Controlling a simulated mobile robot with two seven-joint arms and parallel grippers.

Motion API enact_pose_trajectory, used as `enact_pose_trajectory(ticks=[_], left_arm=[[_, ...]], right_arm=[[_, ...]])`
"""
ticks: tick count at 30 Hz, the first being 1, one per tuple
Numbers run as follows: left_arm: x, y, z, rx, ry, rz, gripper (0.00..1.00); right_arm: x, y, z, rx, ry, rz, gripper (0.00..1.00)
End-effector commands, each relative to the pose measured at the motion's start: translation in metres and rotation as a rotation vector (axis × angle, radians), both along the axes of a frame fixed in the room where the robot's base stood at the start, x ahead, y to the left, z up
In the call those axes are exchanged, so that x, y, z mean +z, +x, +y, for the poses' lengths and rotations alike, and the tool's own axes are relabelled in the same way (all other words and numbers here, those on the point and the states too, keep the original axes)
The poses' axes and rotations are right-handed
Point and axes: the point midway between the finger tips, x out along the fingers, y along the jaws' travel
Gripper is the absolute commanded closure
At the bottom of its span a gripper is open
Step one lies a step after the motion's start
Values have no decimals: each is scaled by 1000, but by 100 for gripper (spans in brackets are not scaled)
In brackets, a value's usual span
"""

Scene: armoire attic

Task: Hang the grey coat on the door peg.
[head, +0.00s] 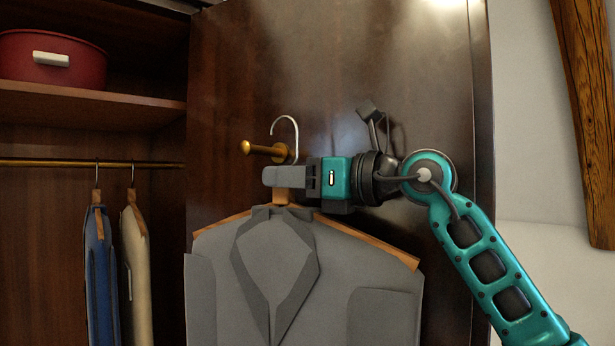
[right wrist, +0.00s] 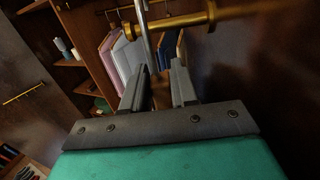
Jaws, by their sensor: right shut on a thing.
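The grey coat (head: 340,270) hangs upright on a wooden hanger (head: 370,243) in front of the dark door. My right gripper (head: 284,180) is shut on the hanger's neck, just above the coat collar; its fingers also show in the right wrist view (right wrist: 160,88). The hanger's silver hook (head: 285,119) arches above the brass door peg (head: 262,149), its shank close beside the peg. In the right wrist view the shank (right wrist: 146,40) crosses near the tip of the peg (right wrist: 185,20). I cannot tell whether the hook touches the peg. My left gripper is not in view.
The open armoire at left has a brass rail (head: 60,163) with a blue garment (head: 98,270) and a cream garment (head: 135,265). A red box (head: 50,60) sits on the shelf (head: 90,100). A wooden beam (head: 588,110) stands at right.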

Motion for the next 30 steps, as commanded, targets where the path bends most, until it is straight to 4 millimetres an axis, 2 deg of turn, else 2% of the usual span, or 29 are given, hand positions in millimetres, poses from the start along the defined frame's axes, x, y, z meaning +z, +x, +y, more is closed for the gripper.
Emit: enact_pose_trajectory(ticks=[6,17,30], left_arm=[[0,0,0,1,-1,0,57],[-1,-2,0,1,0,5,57],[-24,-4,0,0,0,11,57]], right_arm=[[4,10,21,2,6,-7,100],[4,23,44,2,6,-6,100],[-25,23,43,2,7,-6,100]])
